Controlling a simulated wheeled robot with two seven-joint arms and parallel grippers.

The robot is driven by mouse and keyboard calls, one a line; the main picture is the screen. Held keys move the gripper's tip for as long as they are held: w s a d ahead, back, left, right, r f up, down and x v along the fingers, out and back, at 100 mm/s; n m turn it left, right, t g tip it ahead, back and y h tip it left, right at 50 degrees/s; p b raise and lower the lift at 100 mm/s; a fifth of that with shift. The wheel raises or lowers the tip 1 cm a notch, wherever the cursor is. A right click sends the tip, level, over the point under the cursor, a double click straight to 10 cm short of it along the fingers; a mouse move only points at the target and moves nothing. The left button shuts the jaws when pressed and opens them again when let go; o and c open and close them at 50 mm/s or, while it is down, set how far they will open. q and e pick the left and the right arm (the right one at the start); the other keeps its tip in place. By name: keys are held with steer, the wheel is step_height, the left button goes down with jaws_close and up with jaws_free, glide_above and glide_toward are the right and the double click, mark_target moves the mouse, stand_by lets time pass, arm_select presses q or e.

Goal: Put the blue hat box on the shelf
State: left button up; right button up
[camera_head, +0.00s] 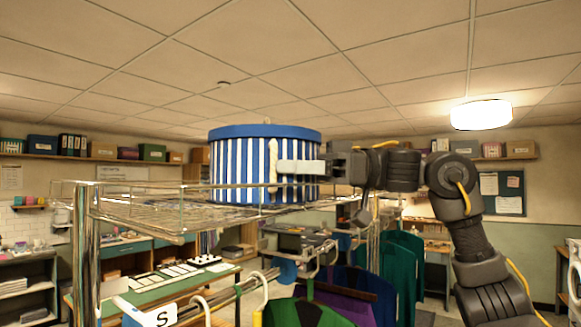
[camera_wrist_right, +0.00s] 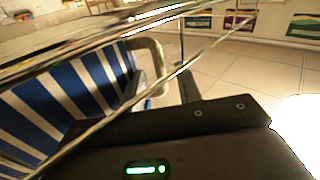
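The blue hat box (camera_head: 235,170), round with blue and white stripes and a blue lid, stands upright at the wire shelf (camera_head: 150,212) on top of the garment rack. I cannot tell whether its base rests on the wires or hangs just above them. A pale rope handle (camera_head: 273,163) shows on its side. My right gripper (camera_head: 300,167) reaches in from the right, its tip at the handle; its finger gap is not clear. The right wrist view shows the striped box side (camera_wrist_right: 70,95) and the rope loop (camera_wrist_right: 155,62) close to the gripper. My left gripper is not in view.
Garments on hangers (camera_head: 395,265) hang below the shelf. The wire shelf has bare room left of the box. Chrome rails (camera_wrist_right: 150,20) cross close to the right wrist camera. A green-topped table (camera_head: 165,280) and wall shelves with boxes stand farther back.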

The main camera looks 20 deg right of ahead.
steer(key=shift+w+a+f, duration=0.15)
steer(key=shift+a+f, duration=0.05)
steer(key=shift+f, duration=0.45)
steer(key=shift+r+p, duration=0.5)
steer(key=shift+p, duration=0.05)
steer(key=b+v, duration=0.1)
steer(key=v, duration=0.2)
steer(key=shift+d+b, duration=0.1)
steer(key=shift+b, duration=0.25)
steer(key=b+v, duration=0.1)
steer(key=v, duration=0.8)
steer(key=shift+d+r, duration=0.15)
steer(key=shift+r, duration=0.35)
